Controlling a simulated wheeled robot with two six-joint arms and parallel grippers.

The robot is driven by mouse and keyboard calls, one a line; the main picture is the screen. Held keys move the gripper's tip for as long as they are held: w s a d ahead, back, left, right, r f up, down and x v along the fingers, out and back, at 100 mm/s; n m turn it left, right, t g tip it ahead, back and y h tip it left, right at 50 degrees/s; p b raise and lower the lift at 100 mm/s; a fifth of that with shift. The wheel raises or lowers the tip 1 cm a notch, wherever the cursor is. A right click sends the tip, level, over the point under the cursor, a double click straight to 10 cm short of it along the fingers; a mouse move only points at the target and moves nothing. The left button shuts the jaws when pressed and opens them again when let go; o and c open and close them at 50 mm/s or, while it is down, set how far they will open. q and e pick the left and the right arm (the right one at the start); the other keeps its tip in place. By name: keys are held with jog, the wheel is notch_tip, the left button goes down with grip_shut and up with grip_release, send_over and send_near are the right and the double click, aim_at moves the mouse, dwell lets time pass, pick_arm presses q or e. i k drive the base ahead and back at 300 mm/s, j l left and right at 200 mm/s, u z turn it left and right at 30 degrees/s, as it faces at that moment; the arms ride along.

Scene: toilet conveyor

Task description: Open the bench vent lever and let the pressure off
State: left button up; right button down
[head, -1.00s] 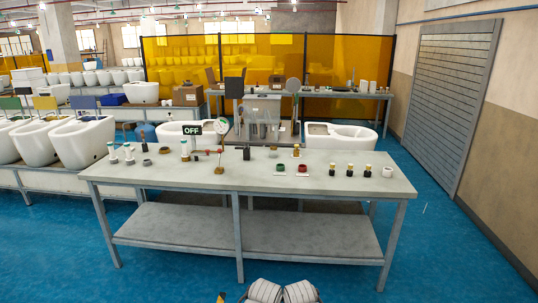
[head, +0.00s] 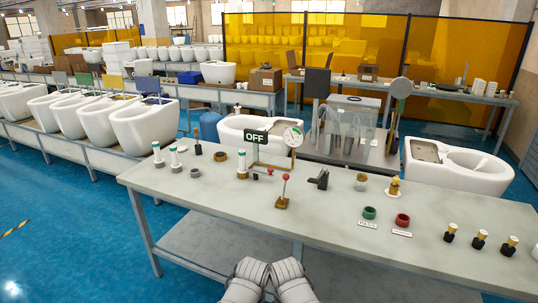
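A small lever with a red ball knob (head: 285,178) stands on a brass-coloured base on the grey bench, roughly upright. Behind it, a round dial gauge (head: 293,136) sits on a thin frame beside a black sign reading OFF (head: 256,137). A smaller red knob shows low on that frame. The gauge needle is too small to read. No gripper fingers show; only two pale ribbed parts of mine rise at the bottom edge, short of the lever.
White toilets stand behind and left.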

aim_at(286, 177)
jog(key=i+l+u, duration=0.1)
jog(key=i, duration=0.45)
jog(key=i+l+u, duration=0.15)
jog(key=i, duration=0.4)
jog(key=i+l+u, duration=0.1)
jog(key=i, duration=0.45)
jog(key=l, duration=0.1)
